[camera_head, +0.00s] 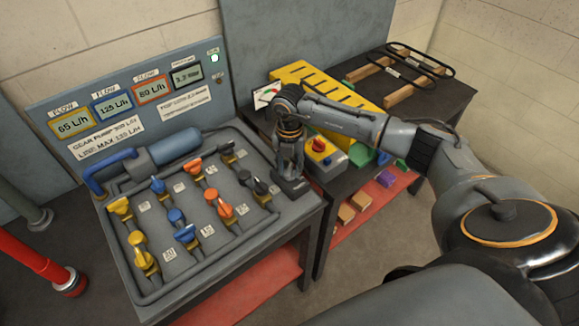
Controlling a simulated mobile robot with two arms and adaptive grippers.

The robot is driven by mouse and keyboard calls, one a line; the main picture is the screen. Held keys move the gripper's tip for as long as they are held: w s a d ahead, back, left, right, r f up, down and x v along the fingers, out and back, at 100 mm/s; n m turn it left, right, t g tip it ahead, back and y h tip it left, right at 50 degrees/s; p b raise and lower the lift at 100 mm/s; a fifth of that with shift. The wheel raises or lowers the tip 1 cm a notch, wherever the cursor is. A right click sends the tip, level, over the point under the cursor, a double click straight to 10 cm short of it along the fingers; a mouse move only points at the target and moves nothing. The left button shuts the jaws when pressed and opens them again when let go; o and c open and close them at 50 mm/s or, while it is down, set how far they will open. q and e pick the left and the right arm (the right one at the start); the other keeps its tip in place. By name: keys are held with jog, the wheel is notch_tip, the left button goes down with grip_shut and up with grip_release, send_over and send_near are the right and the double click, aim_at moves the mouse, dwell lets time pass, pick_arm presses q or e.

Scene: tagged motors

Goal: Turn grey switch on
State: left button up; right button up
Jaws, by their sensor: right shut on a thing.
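The grey switch (294,188) is a small dark grey box at the right edge of the grey pump panel (215,268). My right gripper (290,173) points down onto it from above and is shut on its upper part. The fingers hide that part, so I cannot tell the switch's position. A small green lamp (214,58) glows at the upper right of the upright display board (120,75). My left gripper is not in view.
Several yellow, blue, orange and dark valve handles stand on pipes left of my gripper. A yellow control box (322,160) with a red knob (318,145) is close on the right. A dark table (372,112) holds a yellow slotted block (330,85) behind my arm.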

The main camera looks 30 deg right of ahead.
aim_at(289, 169)
jog(key=m, duration=0.4)
jog(key=shift+m, duration=0.3)
jog(key=shift+m+p, duration=0.4)
jog(key=shift+m, duration=1.6)
jog(key=o, duration=1.2)
jog(key=shift+c, duration=0.2)
jog(key=shift+r, duration=0.1)
notch_tip(289, 169, up, 12)
